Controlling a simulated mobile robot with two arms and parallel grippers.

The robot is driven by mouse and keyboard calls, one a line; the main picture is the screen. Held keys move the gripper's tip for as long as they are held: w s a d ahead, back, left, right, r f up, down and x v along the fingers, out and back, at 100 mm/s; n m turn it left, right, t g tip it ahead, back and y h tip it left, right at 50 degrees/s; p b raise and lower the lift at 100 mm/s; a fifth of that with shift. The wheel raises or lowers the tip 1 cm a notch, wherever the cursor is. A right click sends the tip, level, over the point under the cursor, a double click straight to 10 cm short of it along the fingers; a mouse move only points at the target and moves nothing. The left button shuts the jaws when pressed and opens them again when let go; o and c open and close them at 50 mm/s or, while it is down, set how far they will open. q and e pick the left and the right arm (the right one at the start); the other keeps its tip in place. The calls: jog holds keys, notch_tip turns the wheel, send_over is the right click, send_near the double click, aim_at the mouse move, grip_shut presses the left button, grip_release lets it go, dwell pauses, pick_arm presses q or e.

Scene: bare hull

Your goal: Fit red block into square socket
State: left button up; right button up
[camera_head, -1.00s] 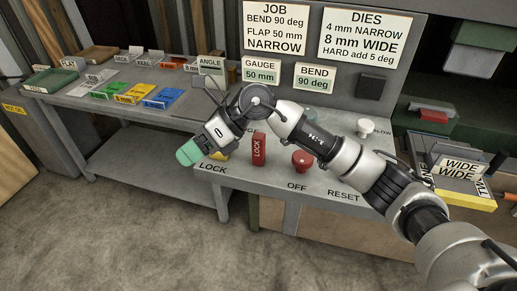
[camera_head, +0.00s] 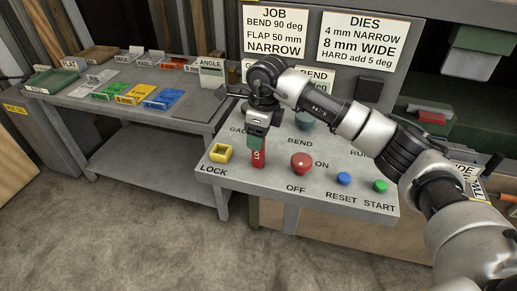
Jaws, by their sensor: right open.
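My left gripper is not seen.
A red OFF/ON knob (camera_head: 302,163) stands right of the block. Blue (camera_head: 344,179) and green (camera_head: 381,186) buttons are farther right. A grey side table (camera_head: 185,111) holds coloured pieces at left. The sign panel (camera_head: 345,60) rises behind.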

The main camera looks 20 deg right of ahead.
notch_tip(320, 180, down, 4)
jog(key=shift+w+a+r+p, duration=0.15)
jog(key=shift+r+p, duration=0.1)
jog(key=shift+p, duration=0.5)
jog(key=shift+f, duration=0.25)
jog(key=c, duration=1)
jog(key=shift+w+r, duration=0.1)
jog(key=shift+c, duration=0.2)
